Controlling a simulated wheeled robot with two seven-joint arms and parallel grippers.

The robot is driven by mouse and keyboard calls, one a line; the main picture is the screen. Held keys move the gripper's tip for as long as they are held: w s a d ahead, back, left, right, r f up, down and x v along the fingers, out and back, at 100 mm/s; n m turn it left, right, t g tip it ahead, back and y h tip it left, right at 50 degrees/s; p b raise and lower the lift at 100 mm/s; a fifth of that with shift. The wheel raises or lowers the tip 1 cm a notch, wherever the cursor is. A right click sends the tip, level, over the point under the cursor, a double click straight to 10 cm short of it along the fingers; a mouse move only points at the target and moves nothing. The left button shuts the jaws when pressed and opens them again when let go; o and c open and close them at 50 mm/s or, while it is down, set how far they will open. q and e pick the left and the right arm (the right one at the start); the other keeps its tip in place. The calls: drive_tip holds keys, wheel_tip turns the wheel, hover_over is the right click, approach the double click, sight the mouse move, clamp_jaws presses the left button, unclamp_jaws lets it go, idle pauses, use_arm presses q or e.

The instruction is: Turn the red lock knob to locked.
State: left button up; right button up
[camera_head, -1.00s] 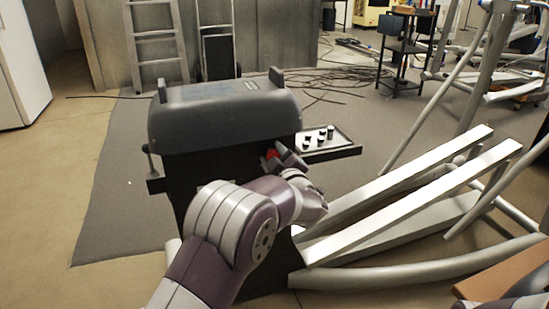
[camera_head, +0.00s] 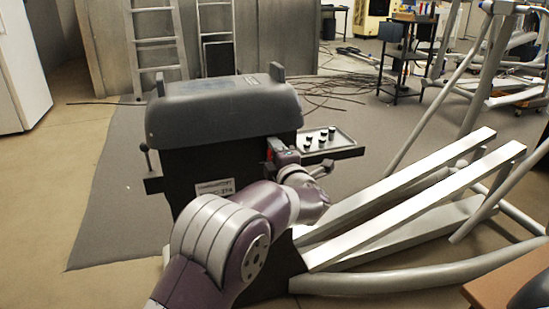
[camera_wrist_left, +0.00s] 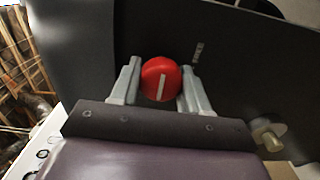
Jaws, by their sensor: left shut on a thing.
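The red lock knob (camera_wrist_left: 160,80) is round, with a white line across its face that stands near upright in the left wrist view, leaning slightly right at the top. It sits on the dark panel (camera_wrist_left: 240,50) of the machine. My left gripper (camera_wrist_left: 160,72) is shut on it, one grey finger on each side. In the head view a little of the red knob (camera_head: 268,154) shows beside my left gripper (camera_head: 278,150), at the right of the machine's front (camera_head: 190,160). A pale mark (camera_wrist_left: 198,52) is on the panel, up and right of the knob. My right gripper is not in view.
The machine has a grey rounded hood (camera_head: 220,112) and a white label (camera_head: 215,187). A side tray (camera_head: 345,152) with several small dark pieces juts out right. White rails (camera_head: 420,198) extend right of it. Cables (camera_head: 335,90) lie on the floor behind.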

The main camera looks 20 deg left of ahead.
use_arm(q)
drive_tip(key=shift+f+n, duration=0.1)
drive_tip(key=shift+n, duration=0.2)
drive_tip(key=o, duration=1)
drive_tip(key=shift+a, duration=0.1)
drive_tip(key=shift+s, duration=0.1)
drive_tip(key=shift+s+d+r, duration=0.2)
drive_tip(key=shift+s+d, duration=0.05)
drive_tip(key=shift+d, duration=0.05)
drive_tip(key=p+v, duration=0.5)
drive_tip(key=v, duration=0.7)
